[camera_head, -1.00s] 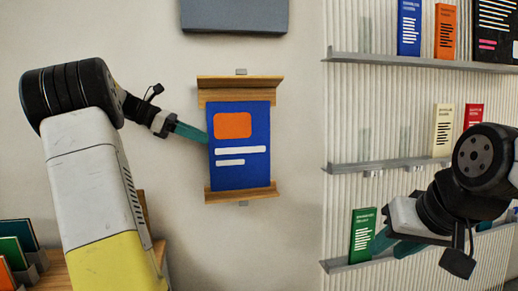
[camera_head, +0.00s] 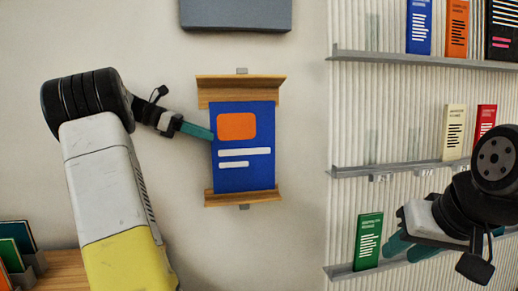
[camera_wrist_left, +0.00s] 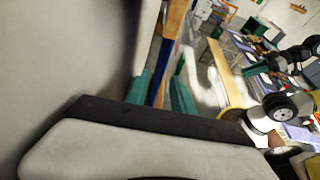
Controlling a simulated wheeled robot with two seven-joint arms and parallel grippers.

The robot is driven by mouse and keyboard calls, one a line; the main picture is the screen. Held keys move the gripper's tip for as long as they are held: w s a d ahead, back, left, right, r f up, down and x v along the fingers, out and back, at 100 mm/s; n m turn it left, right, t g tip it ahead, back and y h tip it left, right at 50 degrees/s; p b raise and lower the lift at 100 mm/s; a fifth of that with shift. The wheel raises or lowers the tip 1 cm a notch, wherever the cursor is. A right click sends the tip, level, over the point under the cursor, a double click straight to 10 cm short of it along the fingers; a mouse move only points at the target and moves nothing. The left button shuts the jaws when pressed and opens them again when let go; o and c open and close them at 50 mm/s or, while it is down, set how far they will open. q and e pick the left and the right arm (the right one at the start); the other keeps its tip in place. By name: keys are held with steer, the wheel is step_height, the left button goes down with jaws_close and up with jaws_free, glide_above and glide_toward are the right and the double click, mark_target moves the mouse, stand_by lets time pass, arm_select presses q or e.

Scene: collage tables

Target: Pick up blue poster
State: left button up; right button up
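The blue poster (camera_head: 243,175), with an orange block and white bars, stands upright between an upper wooden ledge (camera_head: 240,90) and a lower wooden ledge (camera_head: 243,198) on the wall. My left gripper (camera_head: 211,134) is at the poster's left edge, its fingertips overlapping that edge in the head view. In the left wrist view its two teal fingers (camera_wrist_left: 161,92) are apart, with the poster's thin blue edge (camera_wrist_left: 167,55) between them; I cannot tell whether they touch it. My right gripper (camera_head: 406,249) is empty, its fingers apart, right of a green booklet.
Ribbed shelving at right carries the green booklet (camera_head: 368,241), a cream booklet (camera_head: 453,132), a red booklet (camera_head: 485,130) and others above. A grey panel (camera_head: 237,14) hangs above the poster. A wooden table (camera_head: 62,272) with booklets is at lower left.

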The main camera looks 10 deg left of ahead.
mark_target(229, 158)
arm_select(q)
steer(key=x, duration=0.8)
steer(key=shift+s+a+f, duration=0.1)
steer(key=shift+f, duration=0.2)
jaws_close()
